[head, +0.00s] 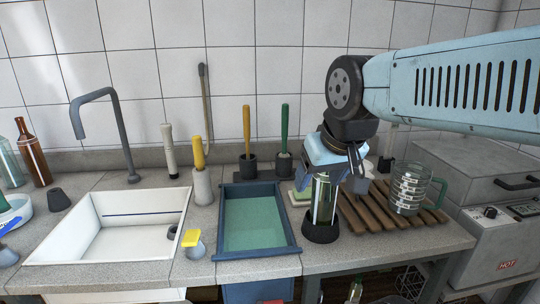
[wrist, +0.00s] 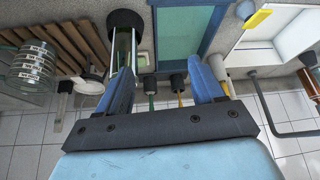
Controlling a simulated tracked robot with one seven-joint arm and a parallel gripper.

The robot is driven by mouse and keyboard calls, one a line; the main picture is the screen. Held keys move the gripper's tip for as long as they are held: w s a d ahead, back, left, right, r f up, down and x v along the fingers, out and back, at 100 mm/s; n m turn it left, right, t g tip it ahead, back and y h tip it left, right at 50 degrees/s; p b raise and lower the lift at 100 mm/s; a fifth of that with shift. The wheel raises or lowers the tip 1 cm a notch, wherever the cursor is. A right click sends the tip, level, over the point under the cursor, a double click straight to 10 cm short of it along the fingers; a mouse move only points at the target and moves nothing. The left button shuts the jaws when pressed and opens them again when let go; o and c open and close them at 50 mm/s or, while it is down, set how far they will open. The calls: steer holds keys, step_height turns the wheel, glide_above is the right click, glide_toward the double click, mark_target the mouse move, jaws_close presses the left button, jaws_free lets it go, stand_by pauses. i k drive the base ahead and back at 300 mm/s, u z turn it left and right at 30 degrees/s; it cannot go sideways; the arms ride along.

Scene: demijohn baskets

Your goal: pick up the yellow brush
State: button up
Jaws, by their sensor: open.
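A yellow-handled brush (head: 199,153) stands upright in a pale grey holder (head: 202,187) between the white sink and the blue basin. A second, more orange-yellow handle (head: 246,123) stands in a black holder behind the basin, beside a green handle (head: 285,122) in another black holder. I cannot tell for sure which of the two is the yellow brush. My gripper (head: 332,184) is open and empty, pointing down by a clear glass vessel on a black base, right of both. The wrist view shows the open fingers (wrist: 160,66), with the black-held handles beyond them, partly hidden.
The glass vessel (head: 321,205) stands close to my gripper. A wooden rack (head: 365,212) with a glass mug (head: 408,187) is to the right.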

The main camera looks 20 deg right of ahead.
mark_target(246, 110)
steer(key=z, duration=1.4)
steer(key=k, duration=1.2)
steer(key=u, duration=1)
steer(key=i, duration=1)
steer(key=u, duration=0.05)
